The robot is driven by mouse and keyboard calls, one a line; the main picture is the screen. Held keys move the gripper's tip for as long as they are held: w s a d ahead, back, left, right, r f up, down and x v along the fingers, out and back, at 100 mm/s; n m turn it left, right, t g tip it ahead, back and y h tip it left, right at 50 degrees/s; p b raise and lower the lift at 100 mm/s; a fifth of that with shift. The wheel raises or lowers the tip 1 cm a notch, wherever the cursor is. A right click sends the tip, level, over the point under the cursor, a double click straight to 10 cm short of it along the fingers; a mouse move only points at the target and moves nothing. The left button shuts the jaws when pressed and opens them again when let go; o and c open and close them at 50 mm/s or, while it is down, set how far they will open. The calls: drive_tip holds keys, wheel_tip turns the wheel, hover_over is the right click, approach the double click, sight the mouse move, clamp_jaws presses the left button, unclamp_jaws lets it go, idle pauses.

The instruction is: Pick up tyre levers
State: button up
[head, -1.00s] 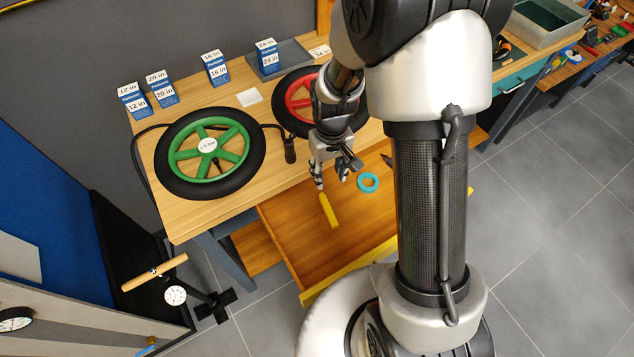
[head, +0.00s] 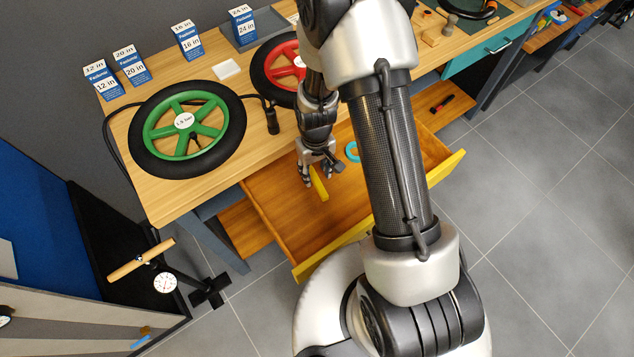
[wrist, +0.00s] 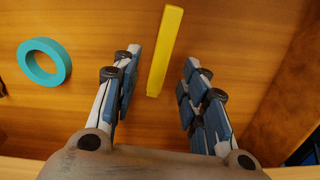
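A yellow bar (head: 319,184), which I take for the tyre levers, lies in the open wooden drawer (head: 283,222). In the wrist view the bar (wrist: 165,50) stretches ahead, with its near end between my two spread fingers. My gripper (wrist: 160,68) is open and empty, and neither finger appears to touch the bar. In the head view my gripper (head: 322,173) hangs low over the drawer, right beside the bar and partly covering its far end. The exact height gap to the bar cannot be told.
The drawer's yellow front edge (head: 445,168) sticks out. Green (head: 188,124) and red (head: 275,72) wheels lie on the bench behind.

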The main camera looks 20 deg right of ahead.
sight(316, 178)
wheel_tip(316, 178, down, 4)
drive_tip(key=shift+r+b, duration=0.25)
drive_tip(key=shift+b, duration=0.25)
drive_tip(key=shift+r, duration=0.1)
drive_tip(key=shift+c, duration=0.6)
clamp_jaws()
